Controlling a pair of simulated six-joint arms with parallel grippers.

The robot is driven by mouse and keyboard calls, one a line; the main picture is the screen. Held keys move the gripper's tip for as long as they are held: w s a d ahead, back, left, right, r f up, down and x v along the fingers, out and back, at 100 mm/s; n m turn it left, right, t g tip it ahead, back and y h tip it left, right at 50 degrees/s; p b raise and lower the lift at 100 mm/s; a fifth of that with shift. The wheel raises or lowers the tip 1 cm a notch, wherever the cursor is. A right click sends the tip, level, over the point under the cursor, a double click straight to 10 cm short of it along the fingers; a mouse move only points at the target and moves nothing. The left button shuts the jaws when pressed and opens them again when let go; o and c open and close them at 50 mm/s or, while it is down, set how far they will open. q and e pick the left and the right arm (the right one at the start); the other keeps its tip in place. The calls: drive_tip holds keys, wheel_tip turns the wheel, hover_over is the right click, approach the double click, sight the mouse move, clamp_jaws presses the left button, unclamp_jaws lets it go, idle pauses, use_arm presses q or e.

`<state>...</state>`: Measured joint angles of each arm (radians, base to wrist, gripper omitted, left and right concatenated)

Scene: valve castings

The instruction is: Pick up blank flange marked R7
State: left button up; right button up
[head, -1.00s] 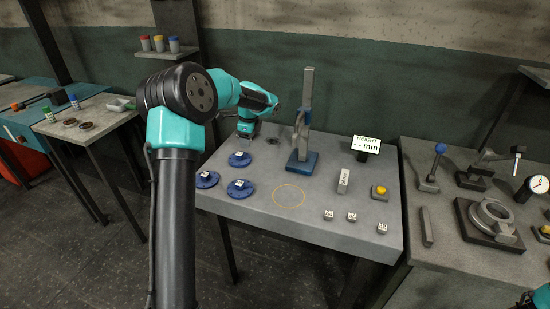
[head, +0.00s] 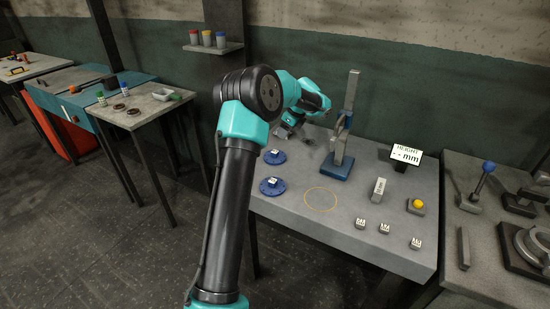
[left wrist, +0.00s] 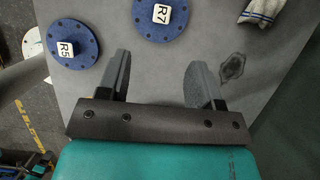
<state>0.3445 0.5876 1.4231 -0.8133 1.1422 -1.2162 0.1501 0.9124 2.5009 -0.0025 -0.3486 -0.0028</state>
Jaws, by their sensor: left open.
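The blank flange marked R7 (left wrist: 162,14) is a blue disc with bolt holes and a white label block, cut by the top edge of the left wrist view. My left gripper (left wrist: 160,78) is open and empty, its fingers apart and just short of that disc. In the head view my left gripper (head: 284,133) is tilted above the table, near the farther blue disc (head: 275,156). That disc's label is too small to read there; its place suggests R7. A blue flange marked R5 (left wrist: 73,43) lies to the left. My right gripper is out of view.
Another blue disc (head: 271,187) lies nearer the table's front. A height gauge (head: 340,150) on a blue base stands right of the gripper. A grey block (head: 378,190), yellow button (head: 416,205) and small marked blocks sit farther right. The orange circle (head: 321,198) is empty.

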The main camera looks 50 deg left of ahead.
use_arm(q)
hover_over(275, 151)
drive_tip(key=d, duration=0.3)
drive_tip(key=f, duration=0.7)
drive_tip(key=shift+w+a+f, duration=0.1)
drive_tip(key=shift+a+f, duration=0.05)
drive_tip(key=shift+a, duration=0.1)
drive_tip(key=shift+f, duration=0.1)
drive_tip(key=x, duration=0.5)
drive_tip(key=shift+w, duration=0.1)
drive_tip(key=shift+c, duration=0.4)
clamp_jaws()
